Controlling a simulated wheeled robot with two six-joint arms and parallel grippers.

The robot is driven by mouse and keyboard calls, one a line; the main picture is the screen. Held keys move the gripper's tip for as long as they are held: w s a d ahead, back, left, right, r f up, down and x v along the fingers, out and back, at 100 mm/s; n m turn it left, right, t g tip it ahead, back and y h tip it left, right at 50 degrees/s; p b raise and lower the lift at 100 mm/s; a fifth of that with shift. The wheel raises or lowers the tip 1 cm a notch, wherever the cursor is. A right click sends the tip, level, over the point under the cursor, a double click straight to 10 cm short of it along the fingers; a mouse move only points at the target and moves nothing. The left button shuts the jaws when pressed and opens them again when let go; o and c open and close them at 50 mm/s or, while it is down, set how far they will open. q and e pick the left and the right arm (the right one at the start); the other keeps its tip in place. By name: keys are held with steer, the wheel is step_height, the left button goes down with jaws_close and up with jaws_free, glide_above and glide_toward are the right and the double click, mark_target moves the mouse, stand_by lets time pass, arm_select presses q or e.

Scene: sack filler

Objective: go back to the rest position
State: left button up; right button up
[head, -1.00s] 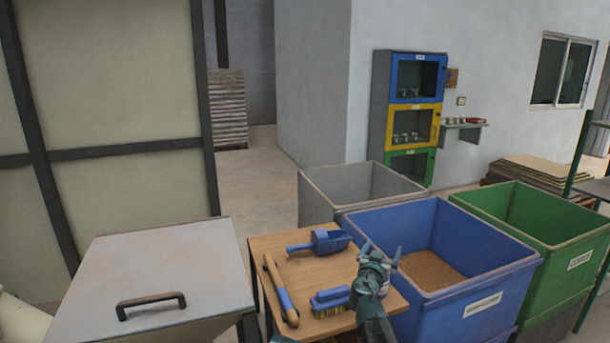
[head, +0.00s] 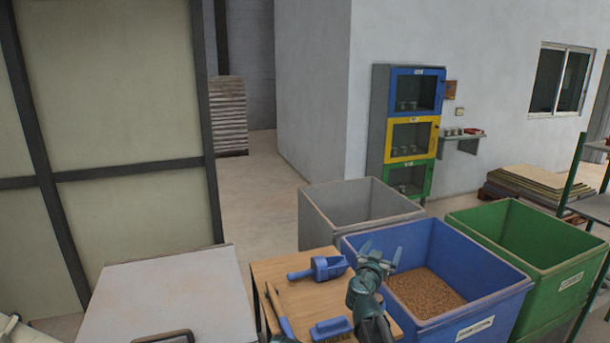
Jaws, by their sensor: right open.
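My right gripper (head: 380,255) is open and empty. In the head view it shows in front of the left wall of the blue bin (head: 475,285), near the right edge of the small wooden table (head: 300,297). A blue scoop (head: 322,267) lies on the table to the left of the gripper. My left gripper is not in view.
The blue bin holds brown granular material (head: 425,292). A green bin (head: 530,240) stands to its right and a grey bin (head: 330,215) behind it. A long-handled tool (head: 275,308) lies on the table's left side. A pale lidded box (head: 165,295) stands at left.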

step_height(320, 180, up, 8)
steer(key=p, duration=0.6)
steer(key=shift+f+p, duration=0.15)
steer(key=shift+p, duration=0.25)
